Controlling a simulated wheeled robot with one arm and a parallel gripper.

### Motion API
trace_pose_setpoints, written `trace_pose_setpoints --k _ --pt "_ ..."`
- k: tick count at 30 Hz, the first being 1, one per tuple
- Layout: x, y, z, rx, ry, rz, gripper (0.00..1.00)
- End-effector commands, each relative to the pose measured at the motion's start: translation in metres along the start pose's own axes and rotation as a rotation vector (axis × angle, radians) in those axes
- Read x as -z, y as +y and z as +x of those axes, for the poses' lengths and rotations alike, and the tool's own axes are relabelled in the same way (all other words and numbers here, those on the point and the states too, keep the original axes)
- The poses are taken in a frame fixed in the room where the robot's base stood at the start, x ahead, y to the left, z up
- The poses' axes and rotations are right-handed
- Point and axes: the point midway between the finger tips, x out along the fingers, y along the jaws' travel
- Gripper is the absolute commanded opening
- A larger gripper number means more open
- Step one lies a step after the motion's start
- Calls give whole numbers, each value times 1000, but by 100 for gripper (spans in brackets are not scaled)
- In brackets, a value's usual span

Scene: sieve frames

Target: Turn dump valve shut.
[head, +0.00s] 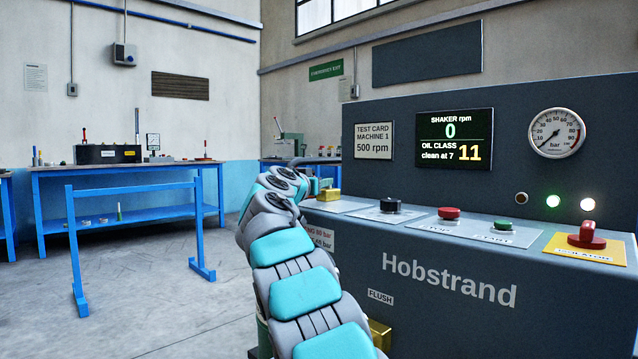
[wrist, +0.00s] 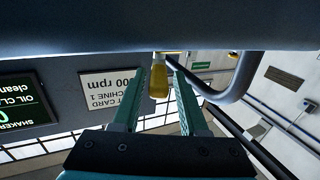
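No label reading dump valve is legible. A yellow handle (head: 328,194) stands at the left end of the grey Hobstrand machine's ledge. In the wrist view, the yellow handle (wrist: 158,88) shows between the two teal fingers of my gripper (wrist: 164,72). The fingers are apart, with gaps beside the handle; I cannot tell whether either touches it. In the head view, my arm hides most of my gripper, which is at the left end of the ledge. The handle's base and pipe connection are largely hidden.
The machine ledge carries a black knob (head: 390,205), a red button (head: 449,213), a green button (head: 504,225) and a red isolator handle (head: 586,237). A grey bent pipe (wrist: 236,82) runs close to the handle. A blue frame (head: 135,188) stands on open floor at left.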

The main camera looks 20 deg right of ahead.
Motion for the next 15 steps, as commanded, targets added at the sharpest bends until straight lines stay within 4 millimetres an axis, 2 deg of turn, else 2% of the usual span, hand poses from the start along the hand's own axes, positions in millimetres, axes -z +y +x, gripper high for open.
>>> trace_pose_setpoints --k 3,11,15 --pt "0 1 0 -1 0 0 55" --pt "0 1 0 -2 0 0 55" --pt "0 1 -7 -2 -1 0 55"
